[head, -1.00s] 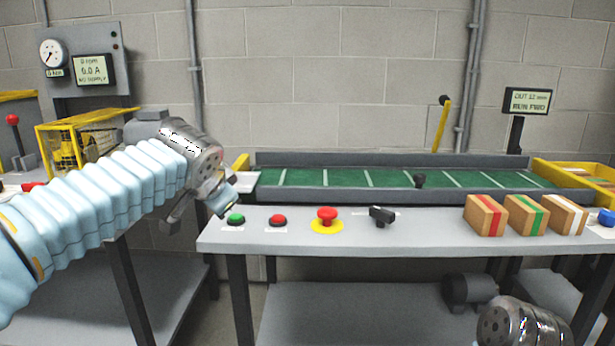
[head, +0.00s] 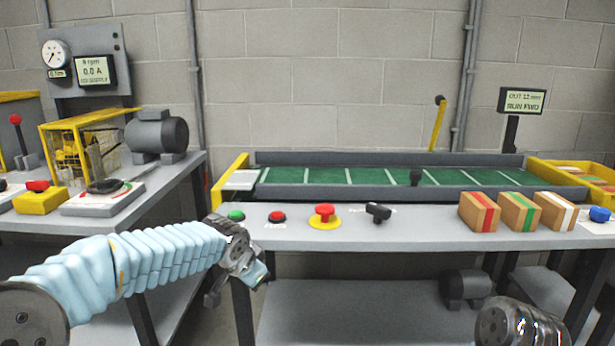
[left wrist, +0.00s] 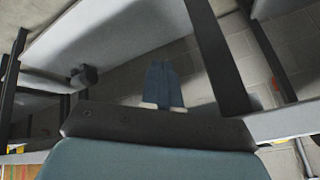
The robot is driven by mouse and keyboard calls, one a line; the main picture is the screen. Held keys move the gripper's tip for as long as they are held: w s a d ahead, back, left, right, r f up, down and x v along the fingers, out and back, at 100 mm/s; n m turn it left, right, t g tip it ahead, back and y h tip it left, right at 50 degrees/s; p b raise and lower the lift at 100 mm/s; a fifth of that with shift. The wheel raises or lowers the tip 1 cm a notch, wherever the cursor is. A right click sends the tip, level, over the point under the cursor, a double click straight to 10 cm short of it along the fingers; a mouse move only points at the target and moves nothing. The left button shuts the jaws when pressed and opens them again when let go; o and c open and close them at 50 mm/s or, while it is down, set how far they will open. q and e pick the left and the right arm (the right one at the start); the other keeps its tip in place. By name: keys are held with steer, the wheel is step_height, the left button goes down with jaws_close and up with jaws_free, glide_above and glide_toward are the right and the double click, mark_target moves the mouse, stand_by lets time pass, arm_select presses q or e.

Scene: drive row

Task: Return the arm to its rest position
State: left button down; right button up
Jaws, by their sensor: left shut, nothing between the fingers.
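My left arm comes in from the left in the head view, bent and low. Its gripper (head: 262,276) hangs in front of the conveyor table, below the front edge and close to the left leg. The left wrist view shows its blue fingers (left wrist: 163,78) together with nothing between them. No object touches them. At the bottom right of the head view is a metallic part of my right arm; the right gripper does not show.
The conveyor table (head: 330,238) carries a green button (head: 236,215), red button (head: 277,216), red mushroom button (head: 325,211), black switch (head: 378,211) and boxes (head: 517,212). A side bench (head: 170,183) with a motor (head: 157,134) stands left. The display (head: 522,101) reads RUN FWD.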

arm_select(q)
steer(key=s+d+f+n+g+h, duration=0.1)
steer(key=s+f, duration=0.3)
steer(key=f, duration=0.5)
steer(key=s+f+n+g+h, duration=0.1)
steer(key=s+f+n, duration=0.15)
steer(key=f, duration=0.65)
steer(key=s+d+f+g, duration=0.15)
steer(key=s+f, duration=0.25)
steer(key=f, duration=0.5)
steer(key=s+f+n+g, duration=0.1)
steer(key=s+f+n, duration=0.2)
steer(key=s+f, duration=0.3)
steer(key=s+a+f+n+g, duration=0.1)
steer(key=s+f+n, duration=0.2)
steer(key=s, duration=1)
step_height(320, 180, down, 3)
steer(key=shift+s+a+f+h, duration=0.15)
steer(key=shift+s+f+h, duration=0.1)
steer(key=shift+h, duration=0.15)
